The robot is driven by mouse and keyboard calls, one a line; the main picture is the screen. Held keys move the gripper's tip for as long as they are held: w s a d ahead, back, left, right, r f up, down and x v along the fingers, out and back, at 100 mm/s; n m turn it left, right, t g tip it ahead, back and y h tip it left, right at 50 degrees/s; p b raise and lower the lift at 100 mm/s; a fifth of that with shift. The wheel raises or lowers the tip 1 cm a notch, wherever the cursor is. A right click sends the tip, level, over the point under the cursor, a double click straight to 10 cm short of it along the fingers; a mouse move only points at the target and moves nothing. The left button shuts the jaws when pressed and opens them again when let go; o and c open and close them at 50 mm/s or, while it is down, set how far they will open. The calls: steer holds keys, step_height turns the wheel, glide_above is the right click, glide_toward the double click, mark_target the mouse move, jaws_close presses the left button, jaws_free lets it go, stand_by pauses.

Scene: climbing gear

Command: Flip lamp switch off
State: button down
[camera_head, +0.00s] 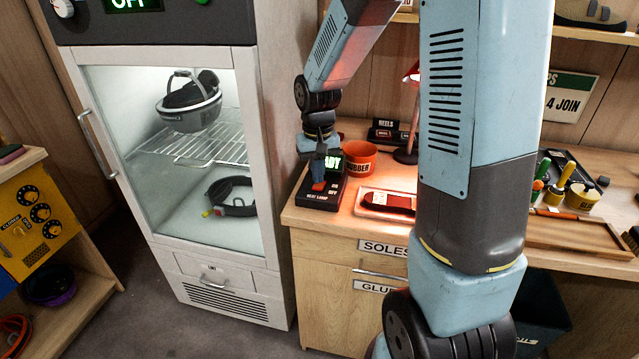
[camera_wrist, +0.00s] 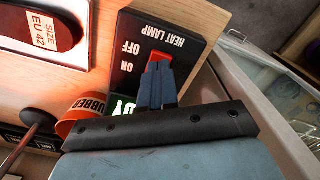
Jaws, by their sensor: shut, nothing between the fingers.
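The black heat lamp switch box (camera_head: 325,196) sits on the left end of the workbench; its green display is lit. In the wrist view the box (camera_wrist: 127,84) reads HEAT LAMP, OFF and ON, upside down. Its red switch (camera_wrist: 159,57) shows just beyond my fingertips, which hide part of it. My gripper (camera_head: 318,185) is shut and empty, pointing down at the box; its fingers also show in the wrist view (camera_wrist: 157,72). Whether they touch the switch I cannot tell. The red lamp (camera_head: 412,73) stands behind my arm, partly hidden. Orange light falls on the bench.
A shoe sole (camera_head: 388,202) lies on a white tray right of the box. An orange RUBBER tub (camera_head: 360,160) stands close behind the box. A glass-doored cabinet (camera_head: 190,150) with a helmet inside stands left of the bench.

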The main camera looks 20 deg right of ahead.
mark_target(319, 187)
steer(key=shift+f, duration=0.85)
stand_by(0.9)
steer(key=shift+r, duration=3.5)
steer(key=s+d+r+t, duration=0.2)
steer(key=s+r, duration=0.5)
steer(key=s, duration=0.4)
steer(key=s+d+r+t, duration=0.3)
steer(key=s+r, duration=0.5)
steer(key=s, duration=0.2)
steer(key=shift+s+d+t, duration=0.2)
steer(key=shift+s+t, duration=0.1)
steer(key=shift+s, duration=0.1)
